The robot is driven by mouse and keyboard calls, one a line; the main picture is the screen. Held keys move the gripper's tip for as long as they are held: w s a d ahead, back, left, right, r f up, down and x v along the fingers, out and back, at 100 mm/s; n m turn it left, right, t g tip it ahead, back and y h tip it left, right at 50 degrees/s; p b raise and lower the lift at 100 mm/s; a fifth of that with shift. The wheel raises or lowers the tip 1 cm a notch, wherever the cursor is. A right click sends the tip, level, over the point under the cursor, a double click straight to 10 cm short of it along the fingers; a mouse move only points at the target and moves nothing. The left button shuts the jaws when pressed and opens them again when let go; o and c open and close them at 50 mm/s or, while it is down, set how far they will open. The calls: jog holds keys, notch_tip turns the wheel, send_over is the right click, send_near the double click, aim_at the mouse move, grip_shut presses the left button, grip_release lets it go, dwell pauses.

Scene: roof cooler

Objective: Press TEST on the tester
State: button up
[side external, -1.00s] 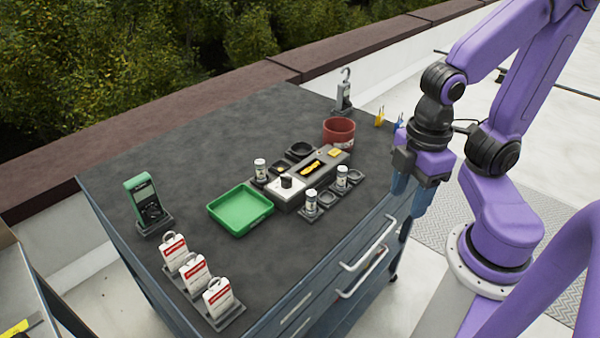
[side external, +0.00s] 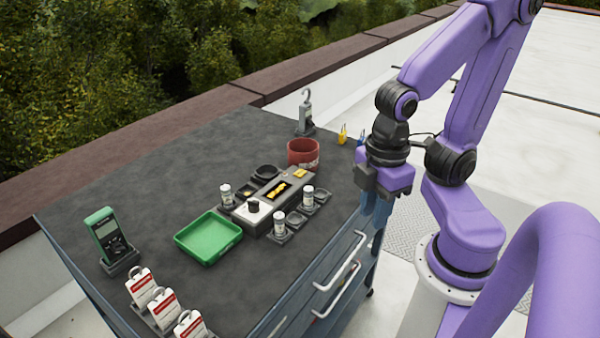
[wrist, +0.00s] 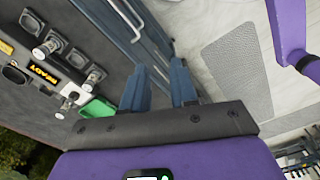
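The tester (side external: 262,217) is a long grey box on the dark bench top, with a yellow-lit display, a white panel and a black round knob or button (side external: 253,206). No TEST label is readable. In the wrist view the tester's display (wrist: 43,75) shows at the left, upside down, seeming to read READY. My gripper (side external: 374,215) hangs fingers down beyond the bench's drawer-side edge, right of and apart from the tester. In the wrist view my gripper (wrist: 160,80) has two blue fingers spread apart with nothing between them.
Small canisters (side external: 279,223) in dark holders flank the tester. A green tray (side external: 208,238), red pot (side external: 303,153), green meter (side external: 108,235), white-red tags (side external: 160,305) and hook stand (side external: 305,115) are on the bench. Drawer handles (side external: 340,262) protrude near my gripper.

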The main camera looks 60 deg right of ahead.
grip_shut()
dwell(1.4)
